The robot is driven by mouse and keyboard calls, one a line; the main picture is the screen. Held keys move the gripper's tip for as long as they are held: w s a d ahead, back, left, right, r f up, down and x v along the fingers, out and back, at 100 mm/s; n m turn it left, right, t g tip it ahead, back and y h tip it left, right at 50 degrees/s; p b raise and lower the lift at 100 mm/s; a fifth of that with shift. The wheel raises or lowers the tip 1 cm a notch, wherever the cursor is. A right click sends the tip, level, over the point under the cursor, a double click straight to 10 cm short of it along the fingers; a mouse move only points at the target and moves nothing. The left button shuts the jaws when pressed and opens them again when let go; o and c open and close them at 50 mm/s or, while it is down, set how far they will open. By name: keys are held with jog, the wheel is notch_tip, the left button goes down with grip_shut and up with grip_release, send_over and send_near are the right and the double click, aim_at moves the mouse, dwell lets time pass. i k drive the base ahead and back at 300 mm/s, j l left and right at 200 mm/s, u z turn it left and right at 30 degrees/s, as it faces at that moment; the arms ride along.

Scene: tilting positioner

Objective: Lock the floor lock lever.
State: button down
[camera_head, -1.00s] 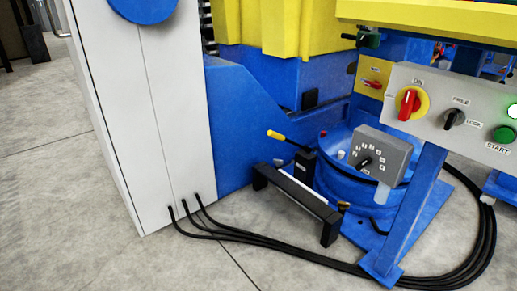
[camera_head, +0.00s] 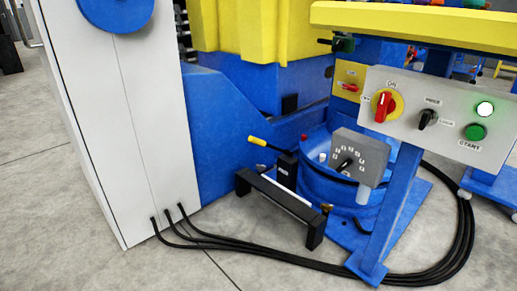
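A lever with a yellow grip (camera_head: 257,141) and a thin dark rod juts out to the left from a small upright black block (camera_head: 287,170) low beside the blue base. It looks like the floor lock lever, though I cannot read a label that confirms this. The rod slopes slightly, with the yellow end higher. A round blue pedestal (camera_head: 330,185) with a grey dial box (camera_head: 360,157) stands just right of it. My gripper is not in view.
A black bar frame (camera_head: 280,205) stands low in front of the lever. A white cabinet (camera_head: 115,120) rises at left. A control panel (camera_head: 440,115) on a slanted blue post (camera_head: 392,215) stands at right. Black cables (camera_head: 300,264) cross the floor; the front-left floor is clear.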

aim_at(252, 139)
jog(key=i+j+u, duration=0.1)
jog(key=i+u, duration=0.15)
jog(key=i, duration=1.05)
